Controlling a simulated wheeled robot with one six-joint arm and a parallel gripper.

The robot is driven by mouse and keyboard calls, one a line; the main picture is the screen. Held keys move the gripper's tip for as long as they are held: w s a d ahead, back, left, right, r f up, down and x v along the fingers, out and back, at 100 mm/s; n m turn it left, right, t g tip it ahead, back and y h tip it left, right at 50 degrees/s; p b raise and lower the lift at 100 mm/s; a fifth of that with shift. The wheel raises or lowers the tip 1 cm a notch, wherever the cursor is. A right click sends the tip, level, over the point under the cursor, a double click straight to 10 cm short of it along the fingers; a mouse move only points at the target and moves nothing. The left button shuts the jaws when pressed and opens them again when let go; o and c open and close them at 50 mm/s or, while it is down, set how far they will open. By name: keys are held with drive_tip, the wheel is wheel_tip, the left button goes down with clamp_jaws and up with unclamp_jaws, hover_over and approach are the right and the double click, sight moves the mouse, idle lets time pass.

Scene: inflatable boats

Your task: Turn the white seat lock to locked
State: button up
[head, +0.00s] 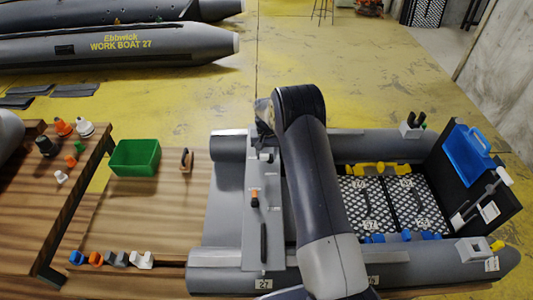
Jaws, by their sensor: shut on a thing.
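The grey bench seat (256,222) lies across the left part of a grey inflatable boat (225,275). An orange lock (255,197) sits mid-seat, with a dark handle (263,243) on the seat nearer to me. My gripper (266,142) points down at the seat's far end, partly hidden by my own arm. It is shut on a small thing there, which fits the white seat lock. The lock itself is too hidden to make out, and I cannot tell how far it is turned.
A green bin (135,157) and a wooden-handled tool (187,160) are on the wooden bench at left. Colored fittings (96,258) line its front edge. A blue container (468,152) stands at the boat's right end.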

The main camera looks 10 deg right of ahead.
drive_tip(key=shift+f+n+b, duration=0.15)
drive_tip(key=shift+n+b, duration=0.15)
drive_tip(key=shift+b, duration=0.15)
drive_tip(key=n+b, duration=0.2)
drive_tip(key=b, duration=0.1)
drive_tip(key=shift+s+f+n, duration=0.1)
drive_tip(key=shift+s+n, duration=0.1)
drive_tip(key=shift+n, duration=0.1)
drive_tip(key=n+b, duration=0.2)
drive_tip(key=n, duration=0.1)
drive_tip(key=n+b, duration=0.1)
drive_tip(key=shift+s+d+n, duration=0.1)
drive_tip(key=shift+s+n, duration=0.2)
drive_tip(key=n, duration=0.1)
drive_tip(key=n+b, duration=0.1)
drive_tip(key=n, duration=0.1)
drive_tip(key=n+b, duration=0.1)
drive_tip(key=n, duration=0.1)
drive_tip(key=shift+s+d+r, duration=0.2)
drive_tip(key=shift+s, duration=0.05)
drive_tip(key=shift+s+d+n+b, duration=0.1)
drive_tip(key=shift+d+n+b, duration=0.1)
drive_tip(key=shift+n, duration=1.05)
drive_tip(key=shift+d+n+b, duration=0.1)
drive_tip(key=shift+n+b, duration=0.1)
drive_tip(key=shift+n, duration=1.05)
drive_tip(key=o, duration=1)
drive_tip(key=shift+r, duration=0.1)
